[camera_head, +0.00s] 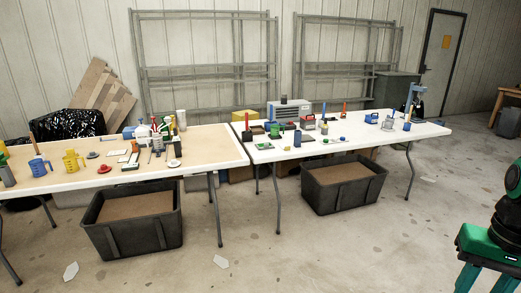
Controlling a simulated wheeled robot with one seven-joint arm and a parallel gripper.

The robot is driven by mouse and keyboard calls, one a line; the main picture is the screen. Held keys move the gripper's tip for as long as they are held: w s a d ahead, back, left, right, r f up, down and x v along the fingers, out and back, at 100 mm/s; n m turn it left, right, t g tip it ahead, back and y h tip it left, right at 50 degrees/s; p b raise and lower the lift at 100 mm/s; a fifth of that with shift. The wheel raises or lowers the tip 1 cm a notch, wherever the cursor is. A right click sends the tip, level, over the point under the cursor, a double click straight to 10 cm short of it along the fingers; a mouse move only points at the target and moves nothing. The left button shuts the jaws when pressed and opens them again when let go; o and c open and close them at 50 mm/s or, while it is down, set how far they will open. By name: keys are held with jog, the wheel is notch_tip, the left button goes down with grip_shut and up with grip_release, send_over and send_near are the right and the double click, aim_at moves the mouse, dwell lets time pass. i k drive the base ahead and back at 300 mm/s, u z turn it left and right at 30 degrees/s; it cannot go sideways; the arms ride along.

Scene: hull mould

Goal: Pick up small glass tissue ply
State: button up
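Several small flat white pieces (118,152) lie among tools near the right end of the left table (60,187). Another pale flat piece (131,165) lies close by, near the front edge. They are too small here to tell whether one of them is the small glass tissue ply. My gripper is not in view.
The right table (335,152) holds many small tools, a grey-blue machine (288,111) and dark flat pads. Black bins (137,243) and (320,190) stand under the tables. Metal racks (205,65) stand behind. The concrete floor in front is mostly clear, with scattered pale scraps (221,262).

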aim_at(285, 145)
jog(key=z, duration=0.05)
jog(key=i, duration=1.65)
jog(key=z, duration=0.55)
jog(key=i, duration=1.7)
jog(key=u, duration=0.6)
